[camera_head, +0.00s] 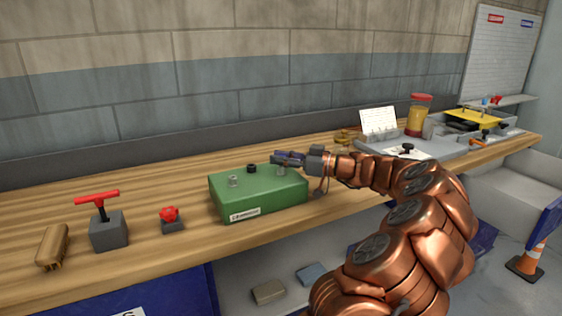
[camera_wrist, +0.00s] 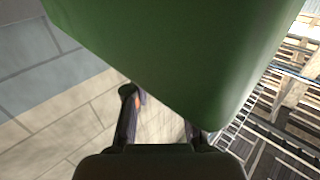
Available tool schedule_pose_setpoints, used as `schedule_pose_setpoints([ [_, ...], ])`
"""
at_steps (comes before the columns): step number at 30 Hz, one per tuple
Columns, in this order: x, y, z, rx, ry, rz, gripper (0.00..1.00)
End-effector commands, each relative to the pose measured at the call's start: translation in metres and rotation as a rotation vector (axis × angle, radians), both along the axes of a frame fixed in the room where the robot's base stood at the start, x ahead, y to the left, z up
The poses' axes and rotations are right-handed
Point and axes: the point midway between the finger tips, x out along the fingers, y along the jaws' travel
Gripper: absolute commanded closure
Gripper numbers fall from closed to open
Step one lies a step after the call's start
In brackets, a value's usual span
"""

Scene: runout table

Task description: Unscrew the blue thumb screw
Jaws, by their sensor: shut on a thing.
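The green box (camera_head: 255,198) sits on the wooden bench, with a grey fitting (camera_head: 233,181) and a black knob (camera_head: 252,168) on top. My gripper (camera_head: 279,160) reaches in from the right, over the box's right back top. It is shut on a small dark blue thing, which I take for the blue thumb screw (camera_head: 290,155), above a short grey post (camera_head: 279,170). The fingers largely hide the screw, so its thread cannot be told. In the wrist view, green box surface (camera_wrist: 190,50) fills the top, close to both fingers (camera_wrist: 162,120); the screw cannot be made out there.
To the left stand a red T-handle on a grey block (camera_head: 109,230), a red knob (camera_head: 169,214) and a brown wooden piece (camera_head: 53,245). To the right are a grey tray (camera_head: 440,150), a yellow-filled jar (camera_head: 418,115) and a white card (camera_head: 378,120).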

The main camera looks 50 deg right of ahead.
Motion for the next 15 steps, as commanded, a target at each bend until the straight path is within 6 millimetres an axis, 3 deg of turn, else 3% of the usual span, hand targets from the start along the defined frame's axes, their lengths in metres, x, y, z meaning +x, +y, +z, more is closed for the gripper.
schedule_pose_setpoints([
  [5, 0.0, 0.0, 0.029, -0.005, -0.005, -0.001, 1.0],
  [15, 0.001, 0.0, 0.117, -0.007, -0.003, -0.002, 1.0],
])
